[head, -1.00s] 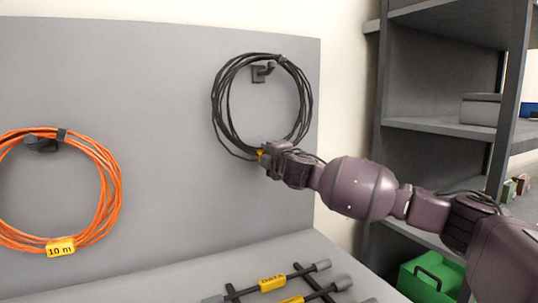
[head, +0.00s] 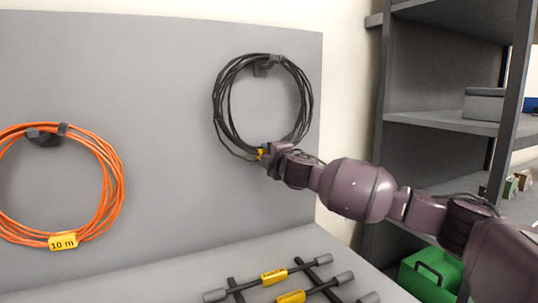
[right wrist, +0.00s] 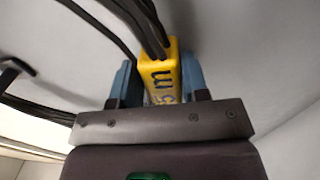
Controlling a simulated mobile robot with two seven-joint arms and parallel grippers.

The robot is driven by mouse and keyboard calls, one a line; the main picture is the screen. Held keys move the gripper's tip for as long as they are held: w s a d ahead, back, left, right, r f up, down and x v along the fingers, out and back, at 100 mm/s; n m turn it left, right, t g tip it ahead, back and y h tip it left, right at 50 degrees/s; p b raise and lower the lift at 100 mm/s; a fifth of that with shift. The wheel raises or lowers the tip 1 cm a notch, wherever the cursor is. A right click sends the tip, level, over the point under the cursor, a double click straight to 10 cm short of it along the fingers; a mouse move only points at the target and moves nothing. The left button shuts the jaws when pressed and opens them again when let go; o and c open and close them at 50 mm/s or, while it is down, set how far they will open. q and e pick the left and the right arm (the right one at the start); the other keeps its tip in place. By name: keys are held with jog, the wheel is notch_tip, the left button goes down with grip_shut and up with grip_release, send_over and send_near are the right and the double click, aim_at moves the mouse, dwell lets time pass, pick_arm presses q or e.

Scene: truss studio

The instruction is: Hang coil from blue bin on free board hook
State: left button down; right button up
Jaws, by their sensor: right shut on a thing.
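A black cable coil (head: 222,115) is upright in front of the grey board (head: 170,120). Its top strands cross at the dark board hook (head: 261,69); whether they rest on it I cannot tell. My right gripper (head: 268,152) is shut on the coil's yellow tag at the bottom of the loop. In the right wrist view the tag (right wrist: 160,75), marked "5 m", sits between the blue fingertips, with black strands running up from it. My left gripper is not in view. A blue thing (head: 531,104) shows at the right edge, cut off; I cannot tell if it is the bin.
An orange coil (head: 112,200) tagged "10 m" hangs on the left hook (head: 42,138). Yellow-labelled grey bars (head: 240,286) lie on dark rails below the board. A grey shelf unit (head: 430,125) stands right, with a green bin (head: 432,275) low down.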

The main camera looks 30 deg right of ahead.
jog(key=shift+r, duration=0.1)
jog(key=o, duration=1.2)
jog(key=shift+s, duration=0.1)
jog(key=shift+s, duration=0.3)
jog(key=s+p, duration=0.2)
jog(key=s, duration=0.8)
jog(key=shift+a+f, duration=0.2)
jog(key=shift+a, duration=0.1)
